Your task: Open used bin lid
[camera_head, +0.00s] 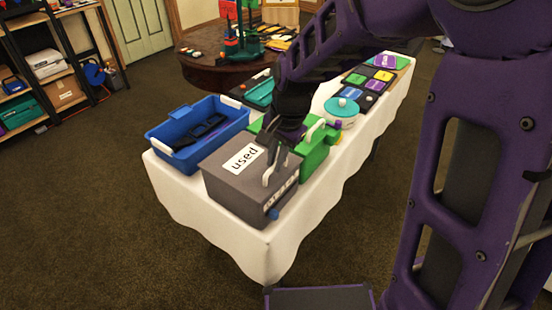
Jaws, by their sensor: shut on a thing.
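The used bin (233,192) is a grey box at the near end of the white-clothed table. Its lid (221,165) carries a white label reading "used" and lies flat and closed on the box. A white handle (267,178) stands on the lid near its right side. My gripper (273,168) reaches down over the right part of the lid and is shut on this handle. The fingertips are small and dark here, and part of the handle is hidden behind them.
A blue open tray (183,145) with dark items stands left of the bin. A green box (316,153) with a white handle is close behind it. A white pot with a teal lid (341,106) and coloured panels (376,81) stand farther along the table. Carpet in front is clear.

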